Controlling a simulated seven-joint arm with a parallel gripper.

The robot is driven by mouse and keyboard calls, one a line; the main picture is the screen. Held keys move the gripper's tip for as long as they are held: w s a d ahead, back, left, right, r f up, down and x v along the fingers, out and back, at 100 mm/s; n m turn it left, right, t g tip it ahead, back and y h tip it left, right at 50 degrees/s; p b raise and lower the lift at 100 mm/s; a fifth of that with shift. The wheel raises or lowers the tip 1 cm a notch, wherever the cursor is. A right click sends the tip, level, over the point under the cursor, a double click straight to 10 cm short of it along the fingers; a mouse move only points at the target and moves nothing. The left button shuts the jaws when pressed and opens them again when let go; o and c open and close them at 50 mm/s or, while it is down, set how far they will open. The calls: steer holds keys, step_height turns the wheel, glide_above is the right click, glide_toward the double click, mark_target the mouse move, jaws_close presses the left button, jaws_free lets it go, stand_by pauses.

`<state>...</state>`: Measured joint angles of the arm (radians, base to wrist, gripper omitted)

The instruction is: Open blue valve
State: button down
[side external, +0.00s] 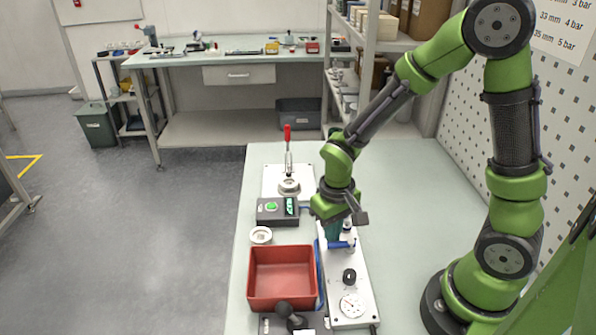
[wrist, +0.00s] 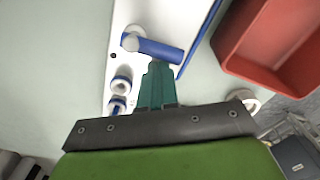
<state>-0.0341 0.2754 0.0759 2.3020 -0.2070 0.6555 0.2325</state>
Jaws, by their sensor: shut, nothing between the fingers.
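The blue valve (side external: 341,245) is on a white panel (side external: 334,275) on the bench. In the wrist view its blue lever (wrist: 160,49) lies across the panel, with a pale round pivot (wrist: 131,42) at its left end. My gripper (side external: 334,238) points down at the panel with its teal fingers shut and empty. In the wrist view the fingertips (wrist: 157,66) are at the near side of the lever. I cannot tell whether they touch it. The arm hides part of the panel behind the valve in the side view.
A red bin (side external: 282,278) stands left of the panel. The panel also carries a black knob (side external: 349,276) and a gauge (side external: 352,306). White fittings with blue rings (wrist: 120,86) sit near the fingers. A toggle press (side external: 288,170) and green-button box (side external: 277,211) stand farther back. Bench right is clear.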

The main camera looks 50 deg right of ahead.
steer(key=shift+f, duration=0.4)
steer(key=shift+r, duration=0.35)
stand_by(0.4)
steer(key=shift+s+a, duration=0.35)
steer(key=shift+s, duration=0.05)
steer(key=shift+a, duration=0.1)
steer(key=shift+s+a, duration=0.3)
steer(key=shift+a, duration=0.05)
stand_by(0.4)
